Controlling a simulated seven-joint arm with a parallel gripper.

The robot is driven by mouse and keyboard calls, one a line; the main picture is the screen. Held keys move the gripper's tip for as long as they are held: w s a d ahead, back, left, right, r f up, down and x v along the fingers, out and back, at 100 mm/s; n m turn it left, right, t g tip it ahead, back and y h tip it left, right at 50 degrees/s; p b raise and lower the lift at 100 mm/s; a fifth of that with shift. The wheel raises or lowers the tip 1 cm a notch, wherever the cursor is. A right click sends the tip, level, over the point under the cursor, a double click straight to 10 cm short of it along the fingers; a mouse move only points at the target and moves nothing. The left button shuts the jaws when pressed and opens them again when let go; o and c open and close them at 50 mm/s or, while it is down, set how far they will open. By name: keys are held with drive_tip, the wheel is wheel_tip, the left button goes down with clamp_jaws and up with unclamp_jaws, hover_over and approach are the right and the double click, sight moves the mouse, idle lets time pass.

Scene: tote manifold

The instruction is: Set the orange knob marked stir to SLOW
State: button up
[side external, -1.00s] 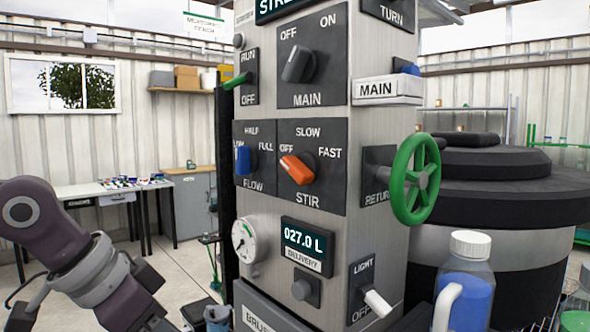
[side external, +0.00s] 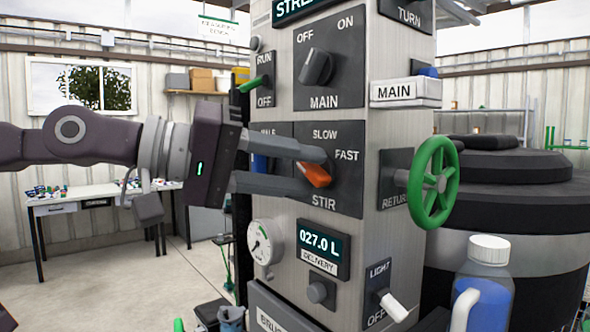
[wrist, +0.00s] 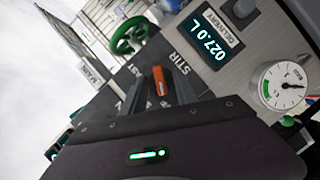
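The orange stir knob (side external: 315,174) sits on the dark panel marked STIR, with SLOW above it and FAST at its upper right. The OFF label is hidden behind my gripper. The knob's visible body slants from upper left to lower right. My gripper (side external: 316,171) reaches in from the left, with one finger above the knob and one below. In the wrist view, the orange knob (wrist: 161,81) lies between the fingertips of my gripper (wrist: 160,90), with a gap visible on each side. The fingers are open and do not appear to grip it.
The black MAIN knob (side external: 316,67) is above, and a blue FLOW knob (side external: 260,162) is partly hidden behind my gripper. A green wheel (side external: 433,184) juts out at right. A gauge (side external: 264,242) and the 027.0 L display (side external: 323,246) are below.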

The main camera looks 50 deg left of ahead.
clamp_jaws()
drive_tip(key=m+g+y, duration=0.1)
drive_tip(key=m+y, duration=0.1)
drive_tip(key=m, duration=0.2)
drive_tip(key=shift+d+r, duration=0.1)
drive_tip(key=shift+r, duration=0.05)
drive_tip(key=m+y, duration=0.3)
drive_tip(key=m, duration=0.1)
drive_tip(key=shift+d, duration=0.2)
idle(0.4)
idle(0.4)
unclamp_jaws()
